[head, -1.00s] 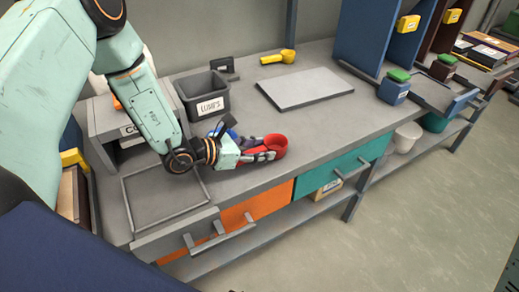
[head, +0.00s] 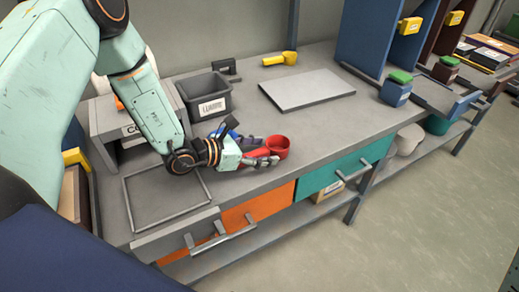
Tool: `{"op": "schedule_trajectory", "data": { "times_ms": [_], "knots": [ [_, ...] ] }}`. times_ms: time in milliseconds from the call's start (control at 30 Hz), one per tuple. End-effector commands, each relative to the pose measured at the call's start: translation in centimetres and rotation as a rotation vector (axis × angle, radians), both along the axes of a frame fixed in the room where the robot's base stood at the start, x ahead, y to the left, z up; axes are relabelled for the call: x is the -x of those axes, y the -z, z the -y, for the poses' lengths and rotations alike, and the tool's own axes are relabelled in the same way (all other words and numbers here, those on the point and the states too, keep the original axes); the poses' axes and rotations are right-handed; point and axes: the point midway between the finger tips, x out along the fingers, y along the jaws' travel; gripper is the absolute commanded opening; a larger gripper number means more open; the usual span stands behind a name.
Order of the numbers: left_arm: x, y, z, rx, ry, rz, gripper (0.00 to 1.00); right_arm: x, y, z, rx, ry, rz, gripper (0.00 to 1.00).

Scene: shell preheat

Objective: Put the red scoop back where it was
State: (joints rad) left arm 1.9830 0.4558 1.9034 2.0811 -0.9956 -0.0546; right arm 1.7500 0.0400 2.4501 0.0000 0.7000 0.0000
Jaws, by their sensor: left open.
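The red scoop (head: 279,145) lies on the grey workbench near its front edge, with its round cup facing up and to the right. My left gripper (head: 268,158) is open at the scoop's handle side, its fingers close beside the cup. The fingers and palm hide most of the handle, and I cannot tell whether they touch it. A blue object (head: 228,126) shows partly behind the gripper. A yellow scoop (head: 280,58) lies at the back of the bench. My right gripper is not in view.
A dark grey labelled bin (head: 207,96) stands behind my left gripper. A flat grey board (head: 306,90) lies to the right of it. An empty framed tray (head: 168,204) lies at the front left. Bench between scoop and board is clear.

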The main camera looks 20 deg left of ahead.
Motion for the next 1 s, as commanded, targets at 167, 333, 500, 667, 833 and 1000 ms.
{"op": "schedule_trajectory", "data": {
  "times_ms": [167, 333, 500, 667, 833, 1000],
  "knots": [
    [0.0, -0.7, 0.0, 0.0, 0.0, 0.0, 0.68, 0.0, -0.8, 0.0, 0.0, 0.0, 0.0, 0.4],
    [1.6, -1.6, -1.5, 0.004, -0.008, 0.0, 0.68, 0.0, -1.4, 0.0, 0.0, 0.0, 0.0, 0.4],
    [3.2, -2.5, -2.8, 0.003, -0.007, -0.001, 0.68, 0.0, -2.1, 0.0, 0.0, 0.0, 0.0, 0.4],
    [4.7, -3.3, -3.8, 0.004, -0.006, 0.0, 0.68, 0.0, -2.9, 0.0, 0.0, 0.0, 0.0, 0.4],
    [6.1, -4.0, -4.9, 0.004, -0.006, 0.0, 0.68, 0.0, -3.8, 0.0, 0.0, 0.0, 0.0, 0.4],
    [7.3, -4.8, -5.8, 0.004, -0.005, 0.001, 0.68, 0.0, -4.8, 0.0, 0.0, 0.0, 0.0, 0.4]
  ]
}}
